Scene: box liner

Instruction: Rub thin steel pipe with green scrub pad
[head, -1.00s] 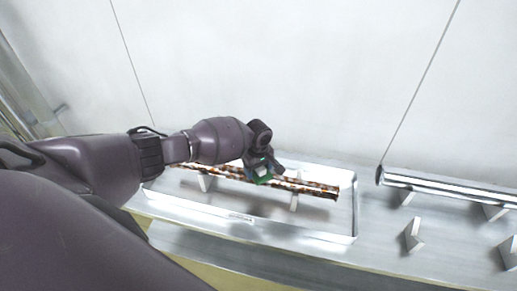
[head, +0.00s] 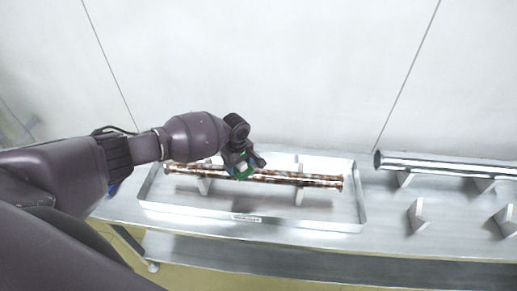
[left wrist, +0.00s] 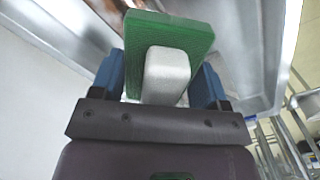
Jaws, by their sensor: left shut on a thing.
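A thin, rust-speckled pipe (head: 300,180) lies along a shallow metal tray (head: 300,223), raised on small supports. My left gripper (head: 247,163) is over the middle of the pipe, shut on the pale grip block of a green scrub pad (head: 243,173). In the left wrist view the green pad (left wrist: 185,32) stands beyond the pale block (left wrist: 167,75), between blue fingers. The pad's contact with the pipe is hidden. My right gripper is out of view.
A thicker shiny steel pipe (head: 440,163) rests on angled supports right of the tray. Several empty angled supports (head: 417,215) stand on the metal table in front of it. A pale wall rises behind the table.

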